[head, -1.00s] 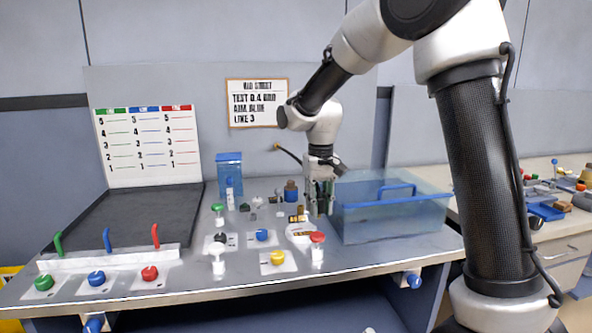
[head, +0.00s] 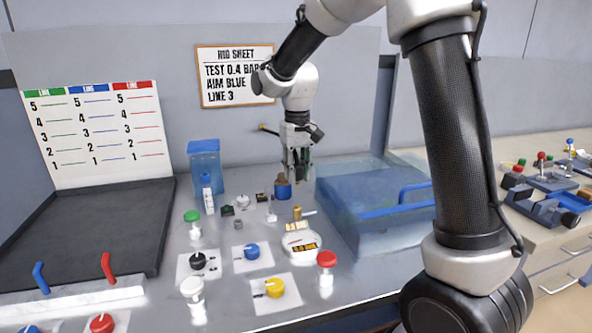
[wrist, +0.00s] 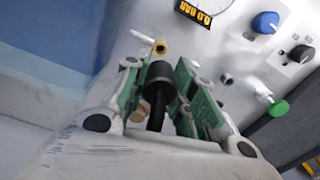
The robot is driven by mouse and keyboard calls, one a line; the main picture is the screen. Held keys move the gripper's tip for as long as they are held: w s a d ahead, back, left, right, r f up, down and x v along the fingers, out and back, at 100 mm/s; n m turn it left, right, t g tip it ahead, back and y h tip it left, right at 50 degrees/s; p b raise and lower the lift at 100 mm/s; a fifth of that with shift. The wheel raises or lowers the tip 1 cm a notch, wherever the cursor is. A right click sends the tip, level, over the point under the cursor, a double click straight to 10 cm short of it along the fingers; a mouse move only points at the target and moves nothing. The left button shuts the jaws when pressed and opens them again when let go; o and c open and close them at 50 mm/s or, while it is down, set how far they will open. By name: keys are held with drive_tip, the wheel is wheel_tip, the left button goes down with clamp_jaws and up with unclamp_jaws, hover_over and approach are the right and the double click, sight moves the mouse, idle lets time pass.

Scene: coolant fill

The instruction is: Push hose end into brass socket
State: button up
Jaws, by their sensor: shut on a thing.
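My gripper (head: 297,172) is at the back of the bench, beside the tank's left side. In the wrist view its green-padded fingers (wrist: 160,85) are shut on the black hose end (wrist: 159,76), with the thin black hose (wrist: 156,110) trailing back between them. The brass socket (wrist: 160,47) shows just beyond the hose end in that view. In the head view the brass socket (head: 297,212) stands on the bench in front of my gripper, apart from it. The hose end is not clear in the head view.
A blue translucent tank (head: 365,205) stands right of the socket.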

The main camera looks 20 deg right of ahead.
sight(297, 185)
drive_tip(key=shift+f, duration=0.15)
drive_tip(key=shift+f, duration=2.8)
drive_tip(key=shift+f, duration=1.35)
drive_tip(key=shift+r, duration=1.1)
drive_tip(key=shift+f, duration=1.05)
drive_tip(key=o, duration=0.9)
